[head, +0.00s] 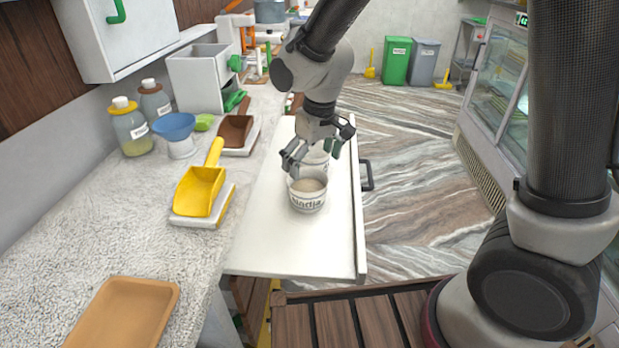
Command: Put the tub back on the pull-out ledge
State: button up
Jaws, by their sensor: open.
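A white tub (306,201) with dark lettering and pale contents stands upright on the white pull-out ledge (290,250). A second white tub (319,163) is just behind it, also over the ledge and partly hidden by the front tub and my gripper. My gripper (313,158) is open and points down at the second tub. One finger is left of this tub and close to the front tub's back rim; the other is to its right. I cannot tell whether either finger touches a tub.
The ledge has a raised right edge and a dark handle (367,175). On the counter at left are a yellow scoop (199,190) on a white tray, a brown scoop (235,131), a blue bowl (174,126), jars and a tan tray (124,313). The ledge's near half is clear.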

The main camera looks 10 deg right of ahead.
jog(key=shift+s+d+r, duration=0.1)
jog(key=shift+s+r, duration=0.05)
jog(key=shift+r, duration=0.85)
jog(key=s+d+r+m+t, duration=0.1)
jog(key=s+d+r+m, duration=0.1)
jog(key=d+r, duration=0.55)
jog(key=s+d+r+m+t, duration=0.1)
jog(key=s+d+r+m, duration=0.2)
jog(key=d, duration=0.7)
jog(key=s+d+r+m+h, duration=0.1)
jog(key=s+d+r, duration=0.3)
jog(key=s+d, duration=0.7)
jog(key=shift+s+d+m+t, duration=0.3)
jog(key=shift+s+m+t, duration=0.1)
jog(key=shift+s, duration=0.65)
jog(key=shift+r, duration=0.1)
